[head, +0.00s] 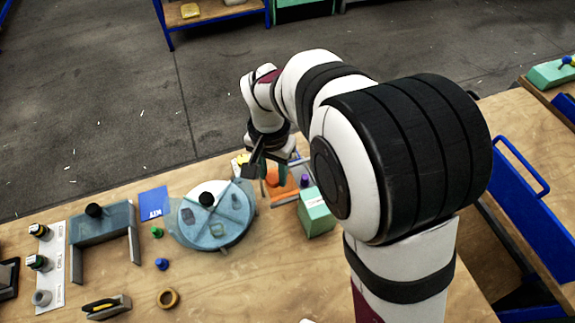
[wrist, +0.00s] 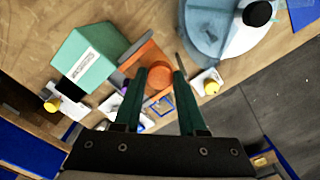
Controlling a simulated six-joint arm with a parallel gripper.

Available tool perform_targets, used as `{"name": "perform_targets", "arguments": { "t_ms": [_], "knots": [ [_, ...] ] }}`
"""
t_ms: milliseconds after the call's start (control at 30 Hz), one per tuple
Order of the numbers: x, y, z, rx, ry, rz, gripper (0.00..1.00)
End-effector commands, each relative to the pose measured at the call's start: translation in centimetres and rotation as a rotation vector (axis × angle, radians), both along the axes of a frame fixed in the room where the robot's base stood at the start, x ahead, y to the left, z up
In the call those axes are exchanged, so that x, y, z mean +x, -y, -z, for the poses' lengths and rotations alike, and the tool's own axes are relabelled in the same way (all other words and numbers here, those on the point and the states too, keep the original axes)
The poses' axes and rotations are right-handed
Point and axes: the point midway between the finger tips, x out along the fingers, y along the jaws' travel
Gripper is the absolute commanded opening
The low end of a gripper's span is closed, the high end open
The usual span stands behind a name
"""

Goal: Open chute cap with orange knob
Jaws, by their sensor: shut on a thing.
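The orange chute cap (head: 285,190) is beside a teal-green box (head: 315,213), right of the round blue-grey turntable. In the wrist view the cap (wrist: 145,58) is a flat orange plate lying at an angle next to the box (wrist: 90,60). Its round orange knob (wrist: 158,78) is between my two dark green fingers. My gripper (wrist: 159,73) points down and is shut on the knob; it also shows in the head view (head: 272,174). The fingers partly hide what lies under the cap.
The turntable (head: 217,238) with a black knob is close by on the left. A grey-blue bracket (head: 105,240), small green (head: 157,232) and blue (head: 161,264) pegs and a brown ring (head: 168,298) stand further left. White-based pieces with yellow tops (wrist: 208,84) flank the cap near the table edge.

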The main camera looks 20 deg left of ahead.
Motion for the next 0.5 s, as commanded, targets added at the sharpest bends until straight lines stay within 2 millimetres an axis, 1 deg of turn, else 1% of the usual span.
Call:
{"name": "perform_targets", "arguments": {
  "t_ms": [233, 267, 400, 433, 500],
  "knots": [
    [-0.03, 0.01, -0.04, 0.0, -0.001, 0.002, 0.0],
    [-0.03, 0.01, -0.04, 0.0, -0.001, 0.002, 0.44],
    [-0.01, 0.0, -0.03, 0.0, 0.0, 0.002, 0.69],
    [-0.01, 0.0, -0.02, 0.0, 0.0, 0.001, 0.71],
    [0.0, 0.0, -0.02, 0.0, 0.0, 0.001, 0.71]
  ]
}}
